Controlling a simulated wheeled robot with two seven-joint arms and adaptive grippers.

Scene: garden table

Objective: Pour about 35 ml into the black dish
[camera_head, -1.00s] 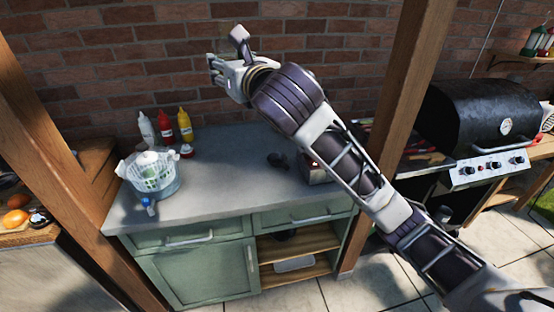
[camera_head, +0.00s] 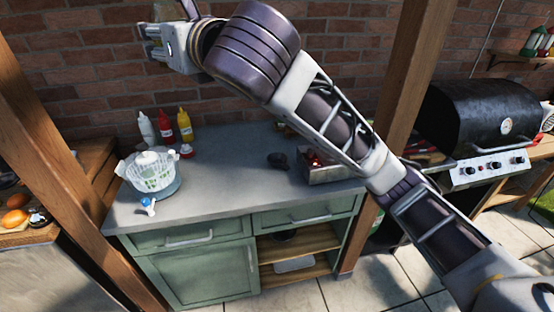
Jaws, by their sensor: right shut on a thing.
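A small black dish (camera_head: 277,160) sits on the grey counter, right of its middle. Its inside is too small to make out. My right gripper (camera_head: 153,42) is high at the upper left, in front of the brick wall and well above the counter. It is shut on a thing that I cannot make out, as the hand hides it. The dish is below and to the right of the gripper, well apart from it. My left gripper is not in view.
The counter (camera_head: 215,190) holds a salad spinner (camera_head: 152,172), a small blue-and-white item (camera_head: 148,205), white, red (camera_head: 165,130) and yellow bottles, and a metal box (camera_head: 325,174). Wooden posts flank it. A black grill (camera_head: 475,110) stands right. The counter's middle is clear.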

